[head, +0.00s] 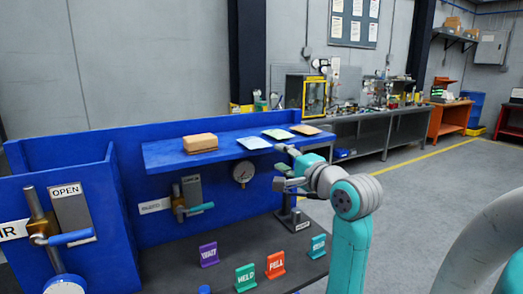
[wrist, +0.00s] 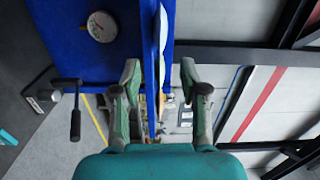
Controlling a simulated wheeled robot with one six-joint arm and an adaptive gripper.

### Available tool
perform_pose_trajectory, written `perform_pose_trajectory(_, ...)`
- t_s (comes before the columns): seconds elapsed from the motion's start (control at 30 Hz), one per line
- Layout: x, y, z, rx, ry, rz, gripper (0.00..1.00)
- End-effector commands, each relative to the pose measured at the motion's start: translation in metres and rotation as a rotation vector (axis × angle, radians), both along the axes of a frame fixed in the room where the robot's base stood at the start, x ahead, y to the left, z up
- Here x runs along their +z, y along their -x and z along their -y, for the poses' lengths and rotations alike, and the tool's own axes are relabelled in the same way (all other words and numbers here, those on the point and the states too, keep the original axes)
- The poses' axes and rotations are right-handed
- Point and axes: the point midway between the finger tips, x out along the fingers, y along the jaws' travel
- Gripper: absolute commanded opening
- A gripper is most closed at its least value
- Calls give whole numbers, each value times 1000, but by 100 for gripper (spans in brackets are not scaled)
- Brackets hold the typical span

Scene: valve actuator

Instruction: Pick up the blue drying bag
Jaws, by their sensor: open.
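Three thin packets lie flat on the blue shelf (head: 220,150) in the head view. The left one (head: 253,143) is pale blue-green, the middle one (head: 278,134) pale yellowish, and the right one (head: 305,129) tan. The pale blue-green one is the nearest match to the blue drying bag. My gripper (head: 283,167) is open and empty at the shelf's right part, close to its front edge. In the wrist view, my open gripper (wrist: 160,76) has its fingers on either side of the shelf's edge-on strip (wrist: 150,100). Pale packet edges (wrist: 162,32) show beyond the fingertips.
A brown block (head: 200,143) sits on the shelf to the left. A gauge (head: 243,172) and valve handles are on the blue panel below. Several coloured signs, including a purple one (head: 208,254), stand on the dark table in front.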

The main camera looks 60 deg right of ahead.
Motion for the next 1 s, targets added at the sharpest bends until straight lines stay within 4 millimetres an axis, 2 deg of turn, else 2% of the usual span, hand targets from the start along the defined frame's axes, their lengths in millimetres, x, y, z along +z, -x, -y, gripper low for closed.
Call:
perform_pose_trajectory(0.27, -1, -8, 6, 1, -43, 28, 44)
perform_pose_trajectory(0.8, -1, -67, 37, 1, -41, 26, 44)
perform_pose_trajectory(1.0, -1, -81, 46, 1, -40, 27, 44)
